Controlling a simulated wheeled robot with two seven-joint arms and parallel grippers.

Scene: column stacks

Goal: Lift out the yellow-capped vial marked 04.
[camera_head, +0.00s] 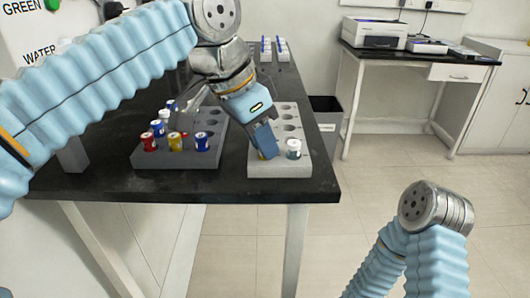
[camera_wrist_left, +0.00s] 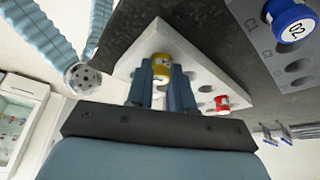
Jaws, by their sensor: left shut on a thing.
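My left gripper (camera_head: 268,150) is low over the light grey rack (camera_head: 278,170) near the table's front right corner. In the left wrist view its two fingers (camera_wrist_left: 166,90) are shut on a yellow-capped vial (camera_wrist_left: 161,68). The fingers hide part of it, and I cannot read its number or tell whether it is clear of its hole. In the head view only a bit of yellow (camera_head: 262,155) shows beside the fingers. Another yellow-capped vial (camera_head: 175,141) stands in the darker rack to the left. My right gripper is out of view.
A pale-capped vial (camera_head: 293,149) stands close to the right of my left gripper. A red-capped vial (camera_wrist_left: 222,103) and a blue-capped vial marked 02 (camera_wrist_left: 290,18) show in the wrist view. The darker rack (camera_head: 180,160) holds several vials. A bin (camera_head: 326,122) stands beyond the table.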

